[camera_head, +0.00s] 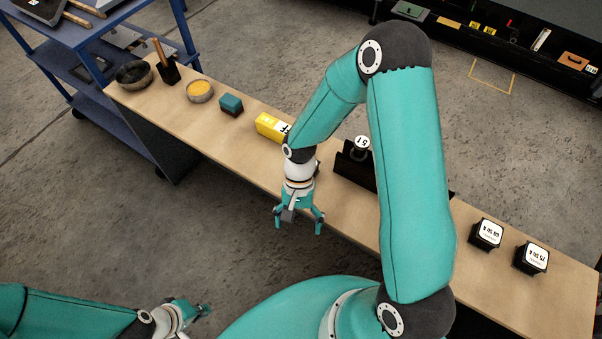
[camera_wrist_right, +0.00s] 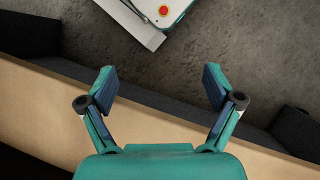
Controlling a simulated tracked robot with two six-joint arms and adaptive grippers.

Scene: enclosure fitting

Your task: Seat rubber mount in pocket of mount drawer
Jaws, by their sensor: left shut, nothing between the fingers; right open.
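Two black blocks with white labels stand on the right part of the bench: one appears to read 60 Sh A (camera_head: 487,234), the other 75 Sh A (camera_head: 532,258). They look like rubber mounts. A dark open-topped box (camera_head: 352,175), perhaps the mount drawer, stands mid-bench, partly hidden by my right arm. A black piece with a round white label (camera_head: 361,143) shows at it; I cannot tell whether it is seated in a pocket. My right gripper (camera_head: 300,222) is open and empty over the bench's near edge, also in the wrist view (camera_wrist_right: 160,85). My left gripper (camera_head: 203,309) is shut and empty, low at the left.
Along the bench (camera_head: 225,143) stand a dark bowl (camera_head: 134,74), a black block with a wooden handle (camera_head: 168,72), a yellow-filled dish (camera_head: 200,91), a teal-and-dark block (camera_head: 231,104) and a yellow box (camera_head: 271,126). A blue cart (camera_head: 90,40) stands at the far left.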

